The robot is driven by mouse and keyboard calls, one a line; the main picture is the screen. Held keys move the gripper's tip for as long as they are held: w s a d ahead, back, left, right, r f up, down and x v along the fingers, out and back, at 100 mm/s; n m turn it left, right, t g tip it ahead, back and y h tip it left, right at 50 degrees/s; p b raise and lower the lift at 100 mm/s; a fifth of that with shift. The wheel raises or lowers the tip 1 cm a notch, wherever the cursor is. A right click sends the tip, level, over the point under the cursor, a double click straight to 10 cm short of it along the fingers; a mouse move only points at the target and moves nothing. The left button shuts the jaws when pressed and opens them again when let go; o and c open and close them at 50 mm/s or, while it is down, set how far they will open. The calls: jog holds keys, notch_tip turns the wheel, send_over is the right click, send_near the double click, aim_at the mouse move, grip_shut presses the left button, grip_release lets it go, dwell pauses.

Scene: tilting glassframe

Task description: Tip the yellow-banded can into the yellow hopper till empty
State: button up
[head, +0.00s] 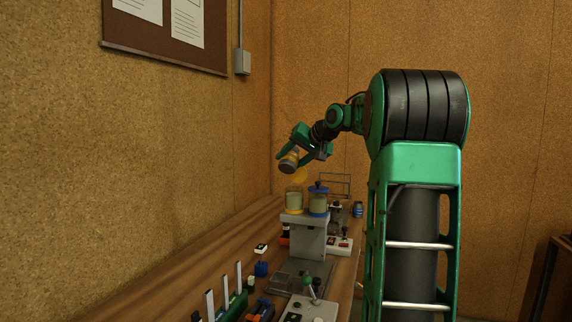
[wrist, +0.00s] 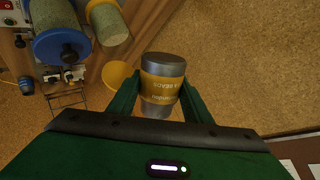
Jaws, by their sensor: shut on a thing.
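My gripper (head: 306,148) is shut on the yellow-banded can (head: 289,160), which is tilted in the air above the hoppers. In the wrist view the silver can with its yellow lettered band (wrist: 162,88) sits between the green fingers (wrist: 160,98). The yellow hopper (head: 294,201) is a clear cylinder with pale grainy fill, below the can; it also shows in the wrist view (wrist: 108,24). A yellow disc, seemingly its raised lid (wrist: 117,75), stands beside it. Whether anything is pouring or left in the can, I cannot tell.
A blue-lidded hopper (head: 318,202) stands right beside the yellow one on a grey stand (head: 304,232). A wire rack (head: 336,182) and a small blue jar (head: 358,209) are behind. Several tools and switches crowd the bench front; the wall is close left.

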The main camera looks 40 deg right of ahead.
jog(key=shift+w+d+r+n+t+h, duration=0.1)
jog(key=shift+d+n+t+h, duration=0.05)
jog(key=shift+n+t+h, duration=0.65)
jog(key=shift+w+d+r+t, duration=0.1)
jog(key=shift+r+t, duration=0.1)
jog(key=shift+t, duration=0.2)
jog(key=r+n+t, duration=0.1)
jog(key=d+r+n+t+h, duration=0.1)
jog(key=r+n+t+h, duration=0.1)
jog(key=shift+w+d+r+n, duration=0.3)
jog(key=shift+w+r+n, duration=0.1)
jog(key=shift+r+t, duration=0.1)
jog(key=shift+t, duration=0.2)
